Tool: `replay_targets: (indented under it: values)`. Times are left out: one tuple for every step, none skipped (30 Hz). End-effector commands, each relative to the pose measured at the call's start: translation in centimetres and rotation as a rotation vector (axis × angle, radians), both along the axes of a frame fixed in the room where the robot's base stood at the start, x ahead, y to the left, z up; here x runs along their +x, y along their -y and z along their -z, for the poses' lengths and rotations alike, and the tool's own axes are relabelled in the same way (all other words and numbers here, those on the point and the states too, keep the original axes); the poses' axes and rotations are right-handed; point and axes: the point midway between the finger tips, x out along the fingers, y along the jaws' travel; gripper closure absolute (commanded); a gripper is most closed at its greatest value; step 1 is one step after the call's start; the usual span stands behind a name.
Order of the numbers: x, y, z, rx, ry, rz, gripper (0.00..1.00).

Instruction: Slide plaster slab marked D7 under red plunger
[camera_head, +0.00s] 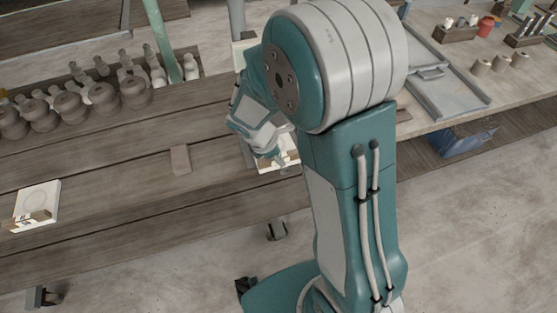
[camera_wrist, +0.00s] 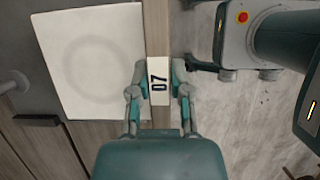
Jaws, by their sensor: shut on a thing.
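The plaster slab marked D7 is a pale square plate (camera_wrist: 90,60) with a faint ring on its face, at the left of the wrist view. A brown strip runs along its right side and carries a white D7 label (camera_wrist: 159,82). My gripper (camera_wrist: 159,80) has a finger on each side of this strip at the label and is shut on it. In the head view the slab (camera_head: 283,164) lies at the bench's front edge, partly hidden by my arm and gripper (camera_head: 270,158). I cannot make out a red plunger in either view.
Another pale slab (camera_head: 36,204) with a ring lies at the bench's left end. A small brown block (camera_head: 180,160) lies mid-bench. Several grey pots (camera_head: 68,106) stand at the back left. A red jar (camera_head: 486,26) stands on the right table. Bench boards between are mostly clear.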

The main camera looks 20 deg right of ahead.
Motion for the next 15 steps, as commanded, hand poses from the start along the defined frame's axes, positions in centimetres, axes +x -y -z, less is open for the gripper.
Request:
replay_targets:
  values:
    - [0.4,0.0,0.0,0.0,0.002,0.0,1.0]
    - [0.6,0.0,0.0,-0.001,0.002,0.0,1.0]
    - [0.8,-0.1,0.0,-0.001,0.001,0.001,1.0]
    - [0.9,-0.2,0.0,-0.002,0.001,0.0,1.0]
    - [1.1,-0.2,0.0,-0.002,0.001,0.0,1.0]
    - [1.4,-0.3,0.0,-0.002,0.002,-0.001,1.0]
    - [1.6,-0.3,0.0,-0.002,0.001,-0.001,1.0]
    - [1.7,-0.3,0.0,-0.002,0.001,-0.002,1.0]
    - [2.0,-0.3,0.0,-0.002,0.002,-0.001,1.0]
    - [2.2,-0.3,0.0,-0.002,0.002,-0.001,1.0]
    - [2.3,-0.3,0.0,-0.002,0.002,-0.001,1.0]
    - [2.6,-0.3,0.1,-0.002,0.002,-0.001,1.0]
    - [2.7,-0.3,0.1,-0.002,0.001,0.001,1.0]
    - [2.9,-0.3,0.1,-0.002,0.001,0.001,1.0]
    - [3.1,-0.3,0.1,-0.002,0.001,0.001,1.0]
